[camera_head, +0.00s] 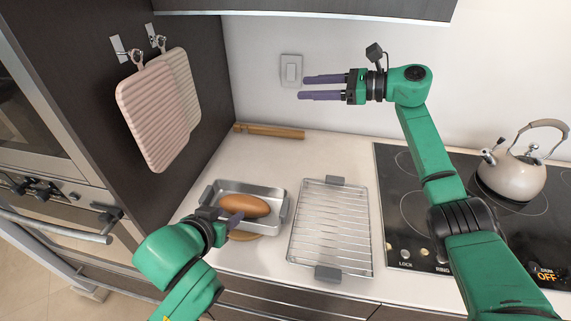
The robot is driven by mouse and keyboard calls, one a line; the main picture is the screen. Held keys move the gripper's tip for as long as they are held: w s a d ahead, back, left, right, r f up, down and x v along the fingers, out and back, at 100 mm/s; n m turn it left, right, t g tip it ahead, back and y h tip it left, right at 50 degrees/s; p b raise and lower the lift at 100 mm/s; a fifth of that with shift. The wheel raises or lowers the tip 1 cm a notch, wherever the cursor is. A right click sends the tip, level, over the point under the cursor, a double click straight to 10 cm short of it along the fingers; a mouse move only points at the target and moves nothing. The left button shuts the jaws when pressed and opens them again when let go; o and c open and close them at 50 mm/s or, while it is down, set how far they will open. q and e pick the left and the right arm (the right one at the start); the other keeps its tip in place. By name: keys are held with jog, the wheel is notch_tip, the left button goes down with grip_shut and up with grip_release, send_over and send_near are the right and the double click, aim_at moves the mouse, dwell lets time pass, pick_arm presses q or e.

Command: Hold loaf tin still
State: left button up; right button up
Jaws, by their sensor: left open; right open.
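A metal loaf tin (271,192) with dark end handles sits on the counter at the left, and a brown loaf (246,205) lies in it. My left gripper (236,220) is open at the tin's near side, its purple finger close to the tin wall and the loaf. I cannot tell whether it touches the tin, and part of the tin's near left side is hidden behind it. My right gripper (322,87) is open and empty, raised in front of the back wall with its fingers pointing left, well away from the tin.
A wire cooling rack (331,230) with dark handles lies right of the tin. A wooden piece (270,131) lies at the back. A round wooden edge (245,236) shows under the tin. The black cooktop (409,218) and a kettle (512,172) are at the right.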

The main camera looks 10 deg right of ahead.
jog(key=s+a+f+n+g+h, duration=0.2)
jog(key=s+a+n+g, duration=0.1)
jog(key=a+n, duration=0.15)
jog(key=s+a+f+n+g+h, duration=0.2)
jog(key=s+a+f+n+g, duration=0.15)
jog(key=a, duration=0.25)
jog(key=n+g+h, duration=0.2)
jog(key=n+h, duration=0.7)
jog(key=h, duration=0.1)
send_over(284, 206)
notch_tip(284, 206, down, 7)
jog(key=shift+t, duration=0.25)
notch_tip(284, 206, down, 14)
jog(key=shift+r, duration=0.1)
grip_shut()
